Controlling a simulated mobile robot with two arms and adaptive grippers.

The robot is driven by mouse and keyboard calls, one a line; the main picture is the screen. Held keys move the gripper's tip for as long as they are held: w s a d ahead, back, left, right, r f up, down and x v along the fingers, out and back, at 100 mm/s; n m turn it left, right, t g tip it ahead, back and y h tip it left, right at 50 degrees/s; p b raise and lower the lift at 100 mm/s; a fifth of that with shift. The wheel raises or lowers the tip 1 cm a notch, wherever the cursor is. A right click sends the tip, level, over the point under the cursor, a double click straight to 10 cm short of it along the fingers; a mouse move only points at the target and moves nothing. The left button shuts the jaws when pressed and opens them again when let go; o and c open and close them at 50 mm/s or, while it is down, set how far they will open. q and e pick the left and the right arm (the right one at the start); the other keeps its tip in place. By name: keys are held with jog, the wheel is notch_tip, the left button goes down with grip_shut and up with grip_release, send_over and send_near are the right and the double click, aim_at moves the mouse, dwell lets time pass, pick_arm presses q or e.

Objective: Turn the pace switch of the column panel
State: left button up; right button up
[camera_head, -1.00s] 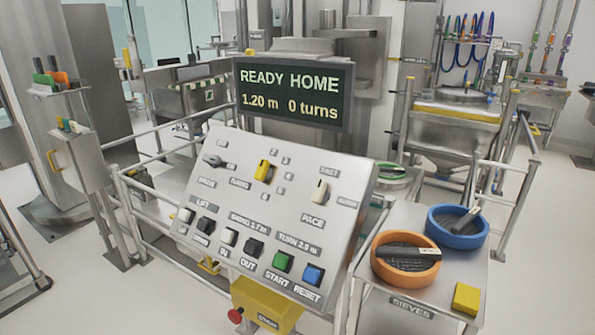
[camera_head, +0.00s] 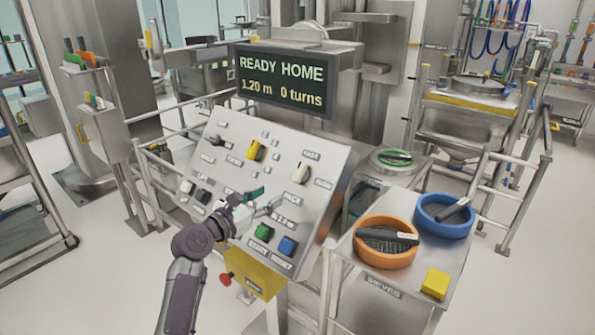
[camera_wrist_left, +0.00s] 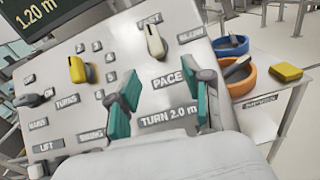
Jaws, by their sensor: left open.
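The column panel (camera_head: 330,165) is a tilted grey metal board with knobs, buttons and labels. The pace switch (camera_head: 301,172) is a cream knob at its upper right. In the left wrist view the pace switch (camera_wrist_left: 155,42) points up toward the FAST label, with SLOW to its right and PACE below. My left gripper (camera_head: 263,202) is over the lower middle of the panel, below and left of the pace switch. In the left wrist view its teal-padded fingers (camera_wrist_left: 160,105) are apart, with nothing between them and the knob beyond. My right gripper is out of view.
A yellow knob (camera_head: 256,150) and a dark knob (camera_head: 215,141) sit left of the pace switch. Green (camera_head: 264,232) and blue (camera_head: 287,246) buttons are below. The screen (camera_head: 285,82) reads READY HOME. A side table holds orange (camera_head: 385,255) and blue (camera_head: 445,225) sieves.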

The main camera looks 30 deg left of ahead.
aim_at(296, 172)
pick_arm(q)
jog(key=shift+n, duration=0.5)
jog(key=w, duration=0.9)
jog(key=w+p, duration=0.1)
jog(key=w, duration=0.4)
jog(key=shift+d+r, duration=0.2)
jog(key=shift+r, duration=0.2)
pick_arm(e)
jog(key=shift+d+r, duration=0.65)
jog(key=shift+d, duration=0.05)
pick_arm(q)
jog(key=shift+s, duration=0.1)
